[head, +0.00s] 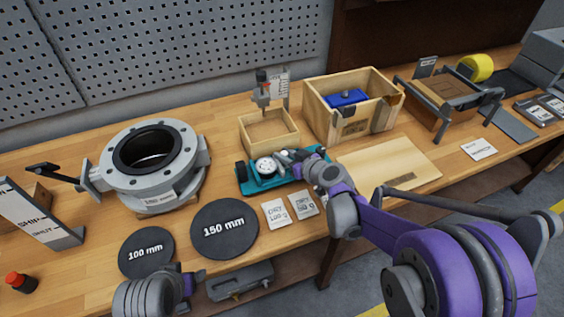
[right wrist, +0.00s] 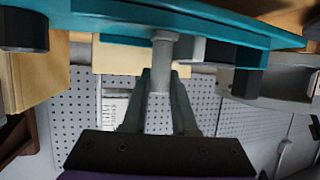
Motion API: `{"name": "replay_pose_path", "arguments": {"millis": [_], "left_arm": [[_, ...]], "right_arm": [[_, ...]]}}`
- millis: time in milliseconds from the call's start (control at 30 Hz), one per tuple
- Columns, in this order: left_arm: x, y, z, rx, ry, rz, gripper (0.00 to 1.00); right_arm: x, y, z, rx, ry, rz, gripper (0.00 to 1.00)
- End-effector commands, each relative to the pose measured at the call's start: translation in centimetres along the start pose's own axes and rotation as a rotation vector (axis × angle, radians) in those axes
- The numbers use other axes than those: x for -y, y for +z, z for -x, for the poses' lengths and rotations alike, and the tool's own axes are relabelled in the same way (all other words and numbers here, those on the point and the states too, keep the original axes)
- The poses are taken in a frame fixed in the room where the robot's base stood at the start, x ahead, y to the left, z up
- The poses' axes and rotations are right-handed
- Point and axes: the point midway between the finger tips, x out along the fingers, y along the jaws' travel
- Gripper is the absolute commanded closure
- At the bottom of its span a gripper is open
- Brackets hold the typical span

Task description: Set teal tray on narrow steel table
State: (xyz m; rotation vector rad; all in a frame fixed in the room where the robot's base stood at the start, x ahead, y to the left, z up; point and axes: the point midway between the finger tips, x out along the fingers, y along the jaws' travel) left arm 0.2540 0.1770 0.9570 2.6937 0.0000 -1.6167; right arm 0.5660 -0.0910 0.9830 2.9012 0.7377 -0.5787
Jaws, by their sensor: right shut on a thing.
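The teal tray (head: 288,181) is on or just above the wooden bench, in front of the small open wooden box; I cannot tell whether it touches the bench. It carries a round white gauge (head: 265,167) and a black knob-like part at its left end. My right gripper (head: 296,158) is over the tray and shut on its upright grey post. In the right wrist view the tray (right wrist: 200,24) fills the top edge, and the post (right wrist: 162,50) runs between the fingers. A part of my left arm shows at the bottom; its fingers are not clear. I cannot make out a narrow steel table.
A flanged valve body (head: 140,185) and black discs marked 100 mm (head: 146,262) and 150 mm (head: 224,222) lie to the left. A wooden crate (head: 376,127) and a flat board (head: 420,158) are to the right. Pegboard (head: 180,50) stands behind the bench.

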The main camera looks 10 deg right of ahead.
Motion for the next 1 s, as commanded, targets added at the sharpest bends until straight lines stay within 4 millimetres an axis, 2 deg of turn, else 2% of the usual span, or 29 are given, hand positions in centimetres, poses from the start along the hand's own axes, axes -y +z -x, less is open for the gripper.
{"name": "replay_pose_path", "arguments": {"millis": [233,600,633,800,1000], "left_arm": [[0.0,0.6,-0.5,0.005,0.0,0.0,0.3],[0.0,0.7,-0.6,0.006,0.0,0.0,0.3],[0.0,0.7,-0.6,0.006,0.0,0.0,0.3],[0.0,0.7,-0.6,0.006,0.0,0.0,0.3],[0.0,0.7,-0.6,0.006,0.0,0.0,0.3]], "right_arm": [[0.0,2.9,-1.2,-0.001,0.0,-0.002,1.0],[0.0,3.4,-1.4,-0.001,0.0,-0.002,1.0],[0.0,3.4,-1.4,0.0,0.0,-0.001,0.72],[0.0,3.3,-1.4,0.0,0.0,0.0,0.44],[0.0,3.3,-1.4,0.0,0.0,0.0,0.44]]}}
